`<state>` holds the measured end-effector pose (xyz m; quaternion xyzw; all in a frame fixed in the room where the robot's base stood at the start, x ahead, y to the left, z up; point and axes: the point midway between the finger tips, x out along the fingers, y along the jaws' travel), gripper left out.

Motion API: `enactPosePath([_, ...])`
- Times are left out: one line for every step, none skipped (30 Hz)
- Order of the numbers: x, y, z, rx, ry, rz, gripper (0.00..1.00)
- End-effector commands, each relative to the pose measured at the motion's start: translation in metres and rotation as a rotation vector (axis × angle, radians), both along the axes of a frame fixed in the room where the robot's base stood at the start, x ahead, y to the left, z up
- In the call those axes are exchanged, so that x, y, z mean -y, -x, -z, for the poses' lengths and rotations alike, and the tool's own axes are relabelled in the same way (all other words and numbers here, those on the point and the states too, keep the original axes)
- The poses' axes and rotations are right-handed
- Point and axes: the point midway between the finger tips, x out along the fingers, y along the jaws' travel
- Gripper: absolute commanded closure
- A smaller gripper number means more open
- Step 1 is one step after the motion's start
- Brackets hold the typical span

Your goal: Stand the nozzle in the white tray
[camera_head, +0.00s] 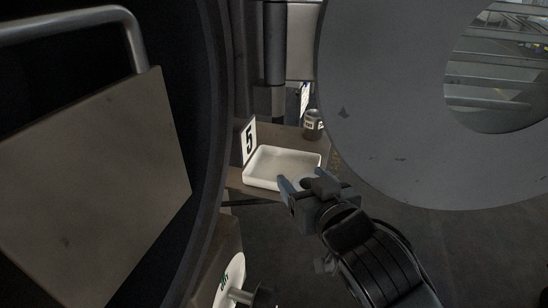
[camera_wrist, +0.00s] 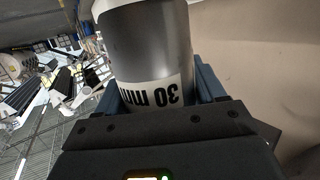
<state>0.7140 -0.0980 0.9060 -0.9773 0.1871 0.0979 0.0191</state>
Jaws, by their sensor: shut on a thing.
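The nozzle (camera_wrist: 150,48) is a grey metal cylinder with a white band marked "30" in upside-down print. It fills the middle of the wrist view, between the blue fingers of my gripper (camera_wrist: 165,92), which is shut on it. The white tray (camera_head: 262,181) is shallow and rectangular, on a small table in the head view. My gripper (camera_head: 303,184) is at the tray's near right side in that view, overlapping its edge. The nozzle is mostly hidden there by the gripper. I cannot tell its height above the tray.
A card with the number 5 (camera_head: 249,140) stands at the tray's left. A dark can (camera_head: 313,121) stands behind it on the brown table (camera_head: 290,133). A large round grey door (camera_head: 390,130) hangs at right. A dark vessel opening with a handled panel (camera_head: 95,190) fills the left.

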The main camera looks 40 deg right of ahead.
Motion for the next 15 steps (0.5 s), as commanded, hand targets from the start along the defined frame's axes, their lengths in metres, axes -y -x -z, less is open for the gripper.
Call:
enactPosePath([0.004,-0.013,-0.005,0.006,0.000,0.000,0.79])
enactPosePath([0.007,-0.020,-0.004,0.006,-0.001,0.000,0.79])
enactPosePath([0.010,-0.029,-0.004,0.005,0.001,-0.001,0.79])
enactPosePath([0.013,-0.036,-0.004,0.005,0.000,-0.001,0.79])
enactPosePath([0.015,-0.042,-0.004,0.006,-0.001,-0.001,0.79])
enactPosePath([0.019,-0.051,-0.004,0.005,0.000,-0.001,0.79])
enactPosePath([0.022,-0.058,-0.004,0.005,0.001,-0.001,0.79])
enactPosePath([0.024,-0.064,-0.004,0.006,-0.001,0.000,0.79])
enactPosePath([0.028,-0.073,-0.004,0.006,-0.001,-0.001,0.79])
enactPosePath([0.030,-0.080,-0.004,0.005,-0.001,-0.001,0.79])
enactPosePath([0.033,-0.086,-0.004,0.005,-0.001,0.000,0.79])
enactPosePath([0.037,-0.095,-0.004,0.005,-0.001,0.000,0.79])
enactPosePath([0.039,-0.101,-0.003,0.004,-0.001,-0.001,0.79])
enactPosePath([0.041,-0.108,-0.003,0.005,-0.001,-0.001,0.79])
enactPosePath([0.044,-0.115,-0.003,0.004,-0.002,-0.001,0.79])
